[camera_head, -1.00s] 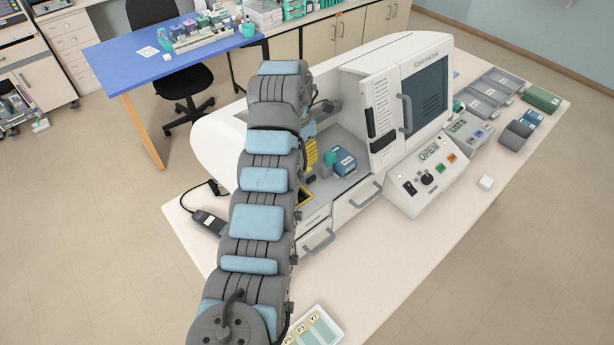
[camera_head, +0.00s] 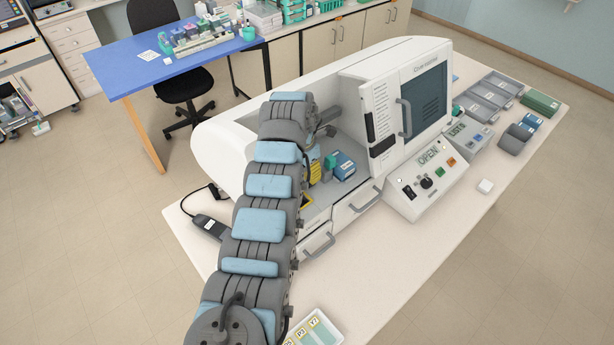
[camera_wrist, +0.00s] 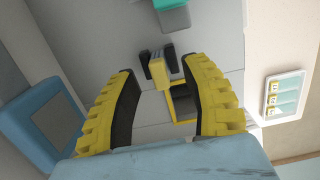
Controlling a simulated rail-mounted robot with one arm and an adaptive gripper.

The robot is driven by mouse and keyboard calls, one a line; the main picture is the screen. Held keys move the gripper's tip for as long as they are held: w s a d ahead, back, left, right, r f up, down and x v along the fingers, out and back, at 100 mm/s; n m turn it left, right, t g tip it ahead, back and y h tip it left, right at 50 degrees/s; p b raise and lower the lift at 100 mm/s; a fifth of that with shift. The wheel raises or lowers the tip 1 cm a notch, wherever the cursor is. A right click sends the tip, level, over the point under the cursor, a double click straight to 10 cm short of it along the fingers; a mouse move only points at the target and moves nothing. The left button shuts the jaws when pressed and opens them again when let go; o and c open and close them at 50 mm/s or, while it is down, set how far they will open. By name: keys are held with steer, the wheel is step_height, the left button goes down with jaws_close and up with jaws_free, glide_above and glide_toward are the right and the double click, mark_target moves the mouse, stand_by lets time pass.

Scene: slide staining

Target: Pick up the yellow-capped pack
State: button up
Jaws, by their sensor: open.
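A small yellow block (camera_wrist: 158,72), which looks like the yellow cap of the pack, shows in the wrist view between two short dark uprights. The rest of the pack is hard to make out. My gripper (camera_wrist: 165,80) has two yellow fingers with black pads, spread wide and empty. The yellow block lies between the fingertips in the picture, toward their far ends, with no visible contact. In the head view one yellow finger (camera_head: 315,169) shows inside the open machine (camera_head: 420,62); my arm hides the pack there.
A dark, yellow-framed opening (camera_wrist: 184,102) lies beside the yellow block. A labelled tray (camera_head: 316,328) lies on the bench front.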

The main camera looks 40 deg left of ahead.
steer(key=shift+f, duration=0.8)
steer(key=shift+w, duration=0.1)
jaws_close()
